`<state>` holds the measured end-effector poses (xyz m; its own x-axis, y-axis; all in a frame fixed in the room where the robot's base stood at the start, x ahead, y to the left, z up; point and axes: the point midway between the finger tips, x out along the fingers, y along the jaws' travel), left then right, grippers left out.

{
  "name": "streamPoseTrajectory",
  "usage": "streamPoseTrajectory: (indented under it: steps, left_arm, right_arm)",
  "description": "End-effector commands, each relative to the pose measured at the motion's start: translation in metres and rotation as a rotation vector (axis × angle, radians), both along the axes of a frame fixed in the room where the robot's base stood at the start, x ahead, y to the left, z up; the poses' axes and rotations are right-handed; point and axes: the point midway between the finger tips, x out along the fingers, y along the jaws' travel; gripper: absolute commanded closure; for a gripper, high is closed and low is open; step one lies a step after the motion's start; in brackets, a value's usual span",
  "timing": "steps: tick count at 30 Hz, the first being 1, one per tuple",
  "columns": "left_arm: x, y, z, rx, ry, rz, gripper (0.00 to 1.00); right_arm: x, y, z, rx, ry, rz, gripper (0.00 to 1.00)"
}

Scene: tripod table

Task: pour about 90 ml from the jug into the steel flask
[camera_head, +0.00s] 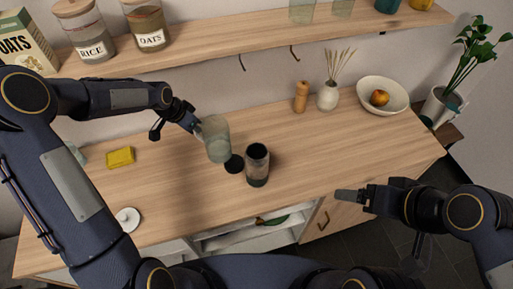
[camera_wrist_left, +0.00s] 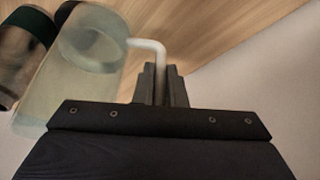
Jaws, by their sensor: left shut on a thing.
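The clear jug (camera_head: 216,142), with a pale tint, is left of the steel flask in the head view. My left gripper (camera_head: 196,127) is shut on the jug's handle, which shows in the left wrist view (camera_wrist_left: 150,46) between the fingers (camera_wrist_left: 160,85). The jug looks close to upright; whether its base touches the table I cannot tell. The steel flask (camera_head: 257,168) stands upright with its dark mouth open. In the wrist view the flask (camera_wrist_left: 18,60) is partly cut off beside the jug. My right gripper (camera_head: 352,195) is apart, over the table's front edge; its finger gap is unclear.
A round black lid (camera_head: 234,164) lies between jug and flask. A yellow sponge (camera_head: 120,157) and a white disc (camera_head: 128,218) are to the left. A pepper mill (camera_head: 301,96), a vase (camera_head: 327,97) and a fruit bowl (camera_head: 382,97) stand behind. A shelf (camera_head: 225,50) overhangs the back.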

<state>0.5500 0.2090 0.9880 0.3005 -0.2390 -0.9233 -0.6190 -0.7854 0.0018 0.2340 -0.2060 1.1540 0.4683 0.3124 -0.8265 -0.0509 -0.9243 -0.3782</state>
Motion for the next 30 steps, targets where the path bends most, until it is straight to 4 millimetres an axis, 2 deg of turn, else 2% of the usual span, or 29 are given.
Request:
streamPoseTrajectory:
  steps: [8, 17, 22, 26, 30]
  left_arm:
    - [-0.001, -0.003, 0.008, 0.037, -0.023, 0.0, 1.0]
    - [-0.005, -0.012, 0.029, 0.163, -0.091, -0.003, 1.0]
    - [-0.009, -0.018, 0.029, 0.239, -0.133, -0.004, 1.0]
    - [-0.011, -0.023, 0.027, 0.298, -0.164, -0.002, 1.0]
    - [-0.015, -0.031, 0.042, 0.37, -0.203, -0.004, 1.0]
  right_arm:
    - [0.0, 0.0, 0.001, 0.0, 0.0, 0.0, 0.18]
    - [0.0, 0.0, 0.002, 0.0, 0.0, 0.0, 0.18]
    - [0.0, 0.0, -0.014, 0.0, 0.0, 0.0, 0.18]
    - [0.0, 0.0, -0.042, 0.0, 0.0, 0.0, 0.18]
    - [0.0, 0.0, -0.055, 0.0, 0.0, 0.0, 0.18]
